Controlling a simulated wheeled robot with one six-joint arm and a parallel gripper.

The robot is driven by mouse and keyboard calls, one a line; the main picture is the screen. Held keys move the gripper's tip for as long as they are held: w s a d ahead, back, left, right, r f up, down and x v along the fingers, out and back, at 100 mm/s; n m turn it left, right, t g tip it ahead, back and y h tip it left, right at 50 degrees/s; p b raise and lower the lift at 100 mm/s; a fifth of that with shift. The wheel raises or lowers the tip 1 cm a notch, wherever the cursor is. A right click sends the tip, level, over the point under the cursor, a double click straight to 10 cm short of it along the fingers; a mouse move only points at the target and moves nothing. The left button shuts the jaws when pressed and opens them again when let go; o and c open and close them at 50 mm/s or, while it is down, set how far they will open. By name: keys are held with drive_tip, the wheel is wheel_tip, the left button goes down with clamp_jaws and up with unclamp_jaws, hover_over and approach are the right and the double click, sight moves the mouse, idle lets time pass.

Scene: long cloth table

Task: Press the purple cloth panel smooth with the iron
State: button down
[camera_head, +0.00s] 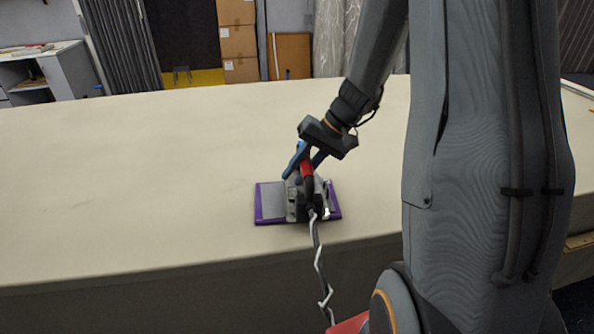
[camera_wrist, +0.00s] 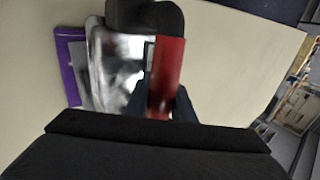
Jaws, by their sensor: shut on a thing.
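The iron (camera_head: 297,203) has a grey and metallic body and a red and black handle. It is over the right part of the purple cloth panel (camera_head: 261,208), near the table's front edge. A grey layer covers much of the panel, with purple showing along its borders. My gripper (camera_head: 306,168) is shut on the iron's red handle from above. In the wrist view the handle (camera_wrist: 167,78) is between my fingers, and a purple strip of the panel (camera_wrist: 67,65) shows at left. I cannot tell whether the soleplate touches the cloth.
A dark and white cord (camera_head: 318,262) runs from the iron down over the front edge of the long cream table (camera_head: 130,180). The table is clear to the left and behind the panel. Cardboard boxes (camera_head: 238,40) stand beyond the table.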

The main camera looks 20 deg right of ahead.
drive_tip(key=shift+f+b, duration=0.55)
idle(0.8)
drive_tip(key=shift+f, duration=0.15)
idle(1.8)
wheel_tip(320, 180, up, 7)
drive_tip(key=p, duration=0.4)
idle(0.6)
drive_tip(key=shift+r+p, duration=0.25)
drive_tip(key=shift+p, duration=0.05)
wheel_tip(320, 180, up, 6)
drive_tip(key=p, duration=0.3)
drive_tip(key=shift+f+p, duration=0.1)
drive_tip(key=shift+p, duration=0.2)
